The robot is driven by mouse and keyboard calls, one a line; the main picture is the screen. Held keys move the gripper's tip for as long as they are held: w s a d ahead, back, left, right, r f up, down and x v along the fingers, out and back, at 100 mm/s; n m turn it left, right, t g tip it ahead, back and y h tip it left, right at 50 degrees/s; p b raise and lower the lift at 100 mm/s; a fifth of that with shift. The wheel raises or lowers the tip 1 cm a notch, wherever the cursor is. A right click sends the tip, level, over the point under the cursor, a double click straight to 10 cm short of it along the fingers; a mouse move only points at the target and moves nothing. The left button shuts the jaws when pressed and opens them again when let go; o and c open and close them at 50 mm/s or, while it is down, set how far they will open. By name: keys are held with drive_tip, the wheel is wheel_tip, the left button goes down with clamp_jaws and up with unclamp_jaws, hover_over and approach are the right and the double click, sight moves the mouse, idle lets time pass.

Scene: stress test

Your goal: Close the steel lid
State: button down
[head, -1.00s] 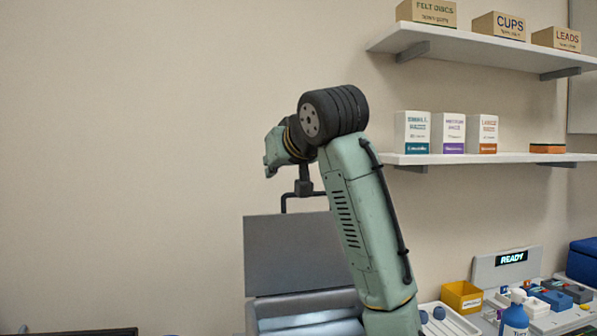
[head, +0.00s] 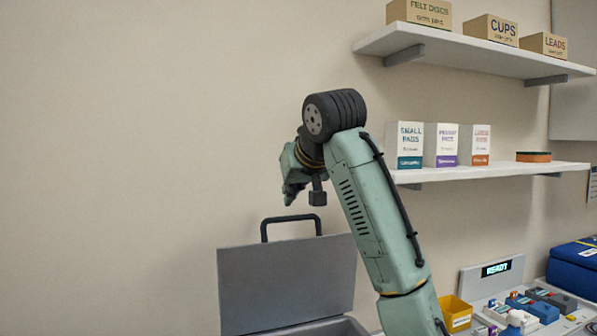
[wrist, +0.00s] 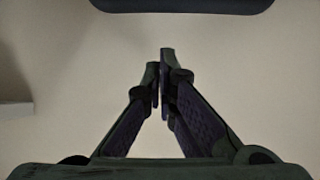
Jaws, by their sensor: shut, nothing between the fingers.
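The steel lid (head: 285,285) is a flat grey panel standing open and nearly upright on a grey steel box (head: 335,327) at the bottom of the head view. Its dark handle (head: 290,219) rises from the top edge. The box's inside is mostly out of frame.
Right of my arm are a yellow bin (head: 456,312), small coloured items, a READY display (head: 496,268) and a blue case (head: 574,268). Two shelves with boxes (head: 474,145) hang at right. The wall at left is clear. A dark, unidentified edge (wrist: 180,5) crosses the wrist view's top.

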drive_tip(key=shift+s+d+f+p, duration=0.25)
drive_tip(key=shift+s+f, duration=0.15)
drive_tip(key=shift+s, duration=0.35)
drive_tip(key=shift+s+d+f+p, duration=0.1)
drive_tip(key=shift+s+d+f, duration=0.1)
drive_tip(key=shift+s+f, duration=0.35)
drive_tip(key=shift+s+r, duration=0.15)
drive_tip(key=shift+s, duration=0.05)
